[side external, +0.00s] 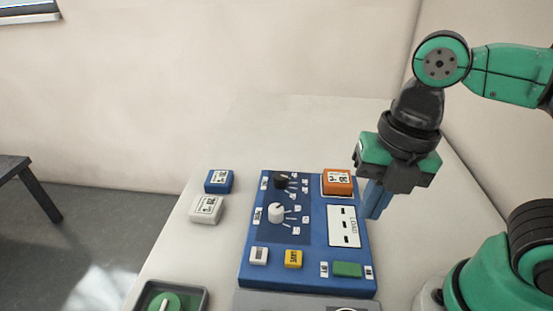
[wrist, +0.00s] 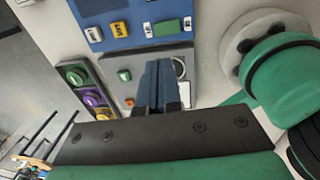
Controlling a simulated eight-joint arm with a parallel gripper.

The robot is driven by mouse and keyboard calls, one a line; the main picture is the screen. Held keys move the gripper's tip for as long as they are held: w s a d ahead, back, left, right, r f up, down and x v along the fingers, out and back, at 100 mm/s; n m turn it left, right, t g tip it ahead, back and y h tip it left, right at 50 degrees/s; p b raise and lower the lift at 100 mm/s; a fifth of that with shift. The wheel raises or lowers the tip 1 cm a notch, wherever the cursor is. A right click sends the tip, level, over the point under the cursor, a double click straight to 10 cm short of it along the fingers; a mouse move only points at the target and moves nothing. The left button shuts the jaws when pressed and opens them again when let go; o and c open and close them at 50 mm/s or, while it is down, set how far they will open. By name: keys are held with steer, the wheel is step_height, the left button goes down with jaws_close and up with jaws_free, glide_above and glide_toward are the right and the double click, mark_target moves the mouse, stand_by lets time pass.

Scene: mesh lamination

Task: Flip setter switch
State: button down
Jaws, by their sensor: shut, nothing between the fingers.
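A blue control panel (side external: 300,262) lies on the pale table; its near part shows at the top of the wrist view (wrist: 140,38). It carries a black knob (side external: 281,181), a white knob (side external: 276,212), a white button (side external: 259,255), a yellow button (side external: 293,258) and a green rectangular control (side external: 347,269). The labels are too small to read surely, so I cannot tell which control is the setter switch. My gripper (side external: 374,212) points down by the panel's right edge, its blue fingers shut and empty. In the wrist view the fingers (wrist: 158,66) appear over a grey panel.
An orange block (side external: 337,181) sits at the panel's far right corner. Blue (side external: 219,180) and white (side external: 206,208) blocks stand left of it. A dark-framed box with coloured knobs (wrist: 84,88) lies nearby. The grey panel (wrist: 124,92) adjoins the blue one. The table behind is clear.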

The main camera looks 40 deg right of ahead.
mark_target(350, 269)
steer(key=shift+w+a+f, duration=0.15)
steer(key=shift+f, duration=1.8)
steer(key=shift+w+a+f, duration=0.2)
steer(key=shift+f, duration=1.7)
steer(key=shift+w+a+f, duration=0.15)
steer(key=shift+f, duration=1.8)
steer(key=shift+f, duration=0.15)
steer(key=shift+s+d+r, duration=0.2)
steer(key=shift+s+d, duration=0.3)
steer(key=shift+s, duration=0.05)
step_height(350, 269, up, 14)
steer(key=w+a, duration=0.1)
steer(key=shift+w, duration=0.15)
